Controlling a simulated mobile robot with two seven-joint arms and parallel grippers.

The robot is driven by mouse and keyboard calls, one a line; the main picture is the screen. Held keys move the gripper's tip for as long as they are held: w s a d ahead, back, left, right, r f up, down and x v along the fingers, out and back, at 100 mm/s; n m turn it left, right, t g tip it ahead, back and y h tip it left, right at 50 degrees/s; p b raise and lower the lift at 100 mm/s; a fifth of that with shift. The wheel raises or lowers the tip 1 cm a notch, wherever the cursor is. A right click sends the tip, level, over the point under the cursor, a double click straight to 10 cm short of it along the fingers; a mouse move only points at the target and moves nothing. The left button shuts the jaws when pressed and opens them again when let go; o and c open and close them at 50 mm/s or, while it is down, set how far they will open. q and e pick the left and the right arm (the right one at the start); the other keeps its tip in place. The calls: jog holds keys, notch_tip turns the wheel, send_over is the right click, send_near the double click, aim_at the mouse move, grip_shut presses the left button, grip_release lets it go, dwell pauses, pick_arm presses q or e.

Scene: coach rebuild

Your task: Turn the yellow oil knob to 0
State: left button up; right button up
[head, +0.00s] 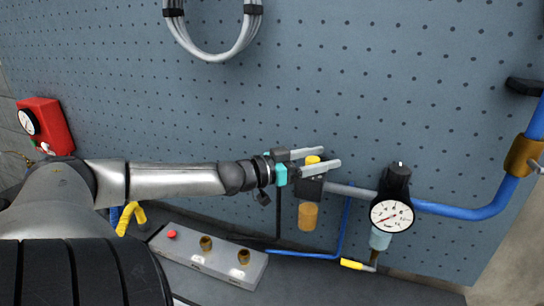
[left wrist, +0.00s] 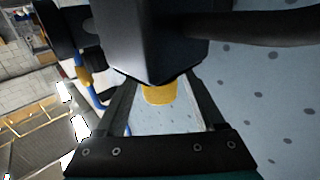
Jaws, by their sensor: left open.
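The yellow oil knob (head: 313,160) sits on top of a dark lubricator block (head: 309,189) with an amber bowl (head: 308,216) below it, in front of the pegboard. My left gripper (head: 328,157) comes in from the left with its fingers apart, one on each side of the knob in the head view. In the left wrist view the knob (left wrist: 159,93) shows between the open fingers (left wrist: 165,105), below the dark block. I cannot tell whether the fingers touch it. No scale or 0 mark is readable. My right gripper is in neither view.
A black regulator with a white gauge (head: 391,215) stands right of the block, joined by a grey pipe (head: 350,191). A blue pipe (head: 455,210) runs right. A grey control box (head: 208,256) lies below my arm. A red gauge box (head: 46,125) is far left.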

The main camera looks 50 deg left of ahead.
aim_at(312, 159)
pick_arm(q)
jog(key=shift+p+v, duration=0.6)
jog(key=shift+v, duration=0.2)
jog(key=p+v, duration=0.3)
jog(key=v, duration=0.1)
jog(key=shift+s+a+r, duration=0.1)
jog(key=shift+s, duration=0.15)
jog(key=v, duration=0.8)
